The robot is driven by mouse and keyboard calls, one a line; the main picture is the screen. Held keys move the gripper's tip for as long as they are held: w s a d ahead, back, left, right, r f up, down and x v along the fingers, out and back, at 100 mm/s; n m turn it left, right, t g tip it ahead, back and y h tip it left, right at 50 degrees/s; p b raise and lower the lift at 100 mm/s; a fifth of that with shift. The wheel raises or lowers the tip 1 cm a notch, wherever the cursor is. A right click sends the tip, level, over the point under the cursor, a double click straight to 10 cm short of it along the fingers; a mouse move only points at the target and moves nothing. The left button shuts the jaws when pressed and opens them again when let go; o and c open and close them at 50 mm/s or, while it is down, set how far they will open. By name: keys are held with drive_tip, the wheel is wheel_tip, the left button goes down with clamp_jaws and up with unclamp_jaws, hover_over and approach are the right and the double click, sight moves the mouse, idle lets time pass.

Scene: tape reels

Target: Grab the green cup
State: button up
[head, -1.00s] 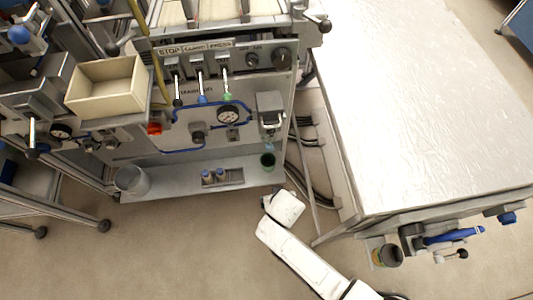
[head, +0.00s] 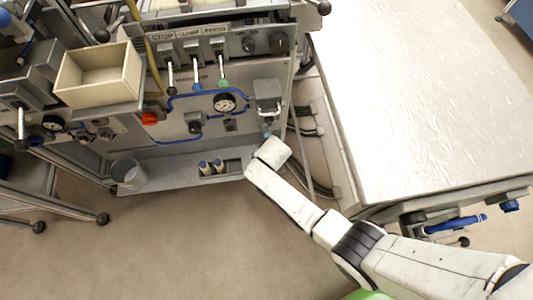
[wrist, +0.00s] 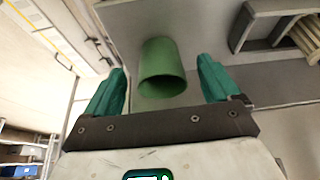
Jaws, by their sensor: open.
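The green cup (wrist: 161,68) shows in the wrist view, with its open mouth towards the camera. It lies between the two green fingers of my gripper (wrist: 162,82), with a gap on each side. My gripper is open and holds nothing. In the head view my white arm reaches to the right end of the machine's low shelf (head: 180,172), and the arm's end hides the cup and the fingers there.
A cream bin (head: 99,75) sits higher up. A white table (head: 430,100) is at the right. The floor in front is clear.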

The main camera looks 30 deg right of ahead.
drive_tip(key=shift+b+x, duration=0.65)
drive_tip(key=shift+x, duration=1.25)
drive_tip(key=shift+s, duration=0.1)
drive_tip(key=c, duration=1)
